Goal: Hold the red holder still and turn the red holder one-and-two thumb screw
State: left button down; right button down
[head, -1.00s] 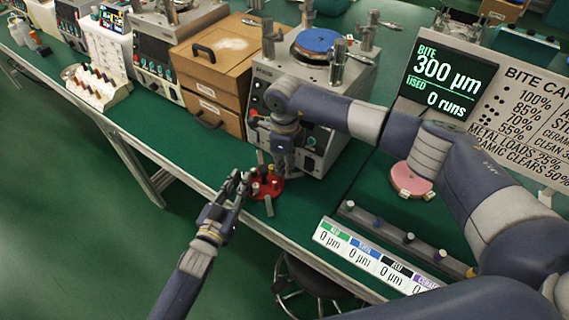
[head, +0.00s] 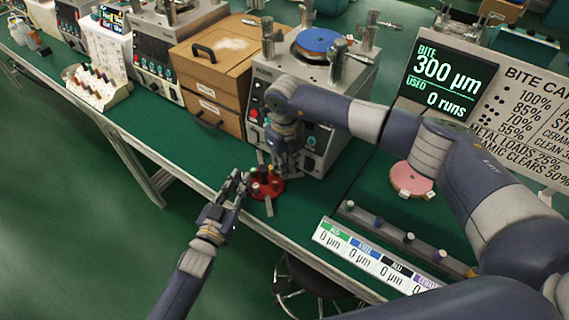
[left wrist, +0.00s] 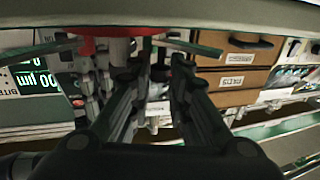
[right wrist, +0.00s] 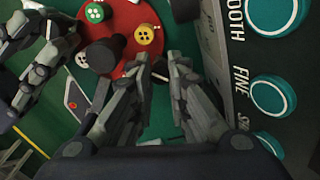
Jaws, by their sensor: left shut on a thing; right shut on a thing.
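The red holder (head: 274,190) is a round red base on the green bench near its front edge. In the right wrist view the holder (right wrist: 123,17) carries a green cap (right wrist: 95,12), a yellow cap (right wrist: 149,34) with dots and a black knob (right wrist: 103,55). My left gripper (head: 243,182) is shut at the holder's left side; the exact grip is hidden. In the left wrist view the red rim (left wrist: 87,47) is just beyond its fingers. My right gripper (right wrist: 160,64) is shut at the holder's edge beside the yellow cap; the thumb screw between its fingertips is mostly hidden.
A lapping machine (head: 327,85) with a blue disc stands right behind the holder, its teal knobs (right wrist: 272,97) close to my right gripper. Wooden drawers (head: 212,75) stand left of it. A label strip (head: 372,262) lies right. The bench front left is clear.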

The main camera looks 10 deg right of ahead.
dwell(0.4)
jog(key=c, duration=1.5)
grip_release()
notch_tip(320, 180, up, 12)
pick_arm(q)
jog(key=c, duration=1.4)
grip_release()
